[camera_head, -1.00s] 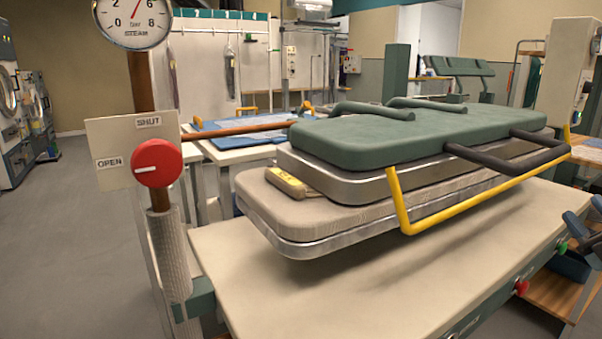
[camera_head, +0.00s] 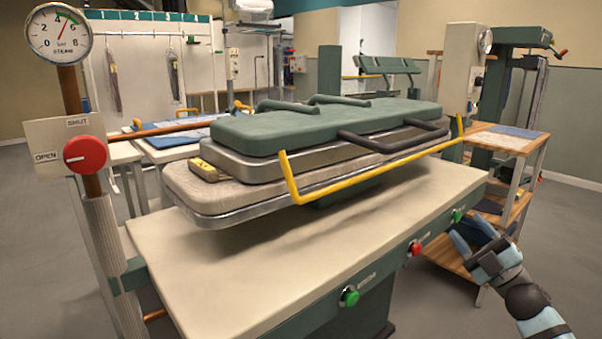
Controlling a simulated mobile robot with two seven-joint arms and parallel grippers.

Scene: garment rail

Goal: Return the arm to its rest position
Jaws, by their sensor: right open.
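My right gripper (camera_head: 470,236) is at the lower right with its blue fingers apart and nothing between them. It points up and left, in front of the front right corner of the press table (camera_head: 200,260). It appears apart from the green button (camera_head: 457,215) on the table's front edge, though the exact gap is hard to judge. My left gripper is not in view.
The steam press (camera_head: 320,125) has a green padded lid and a yellow bar (camera_head: 375,172) at its front. At left stand a gauge (camera_head: 58,35) and a red knob (camera_head: 86,154), its white mark toward OPEN. A wooden shelf (camera_head: 512,142) stands behind my right arm.

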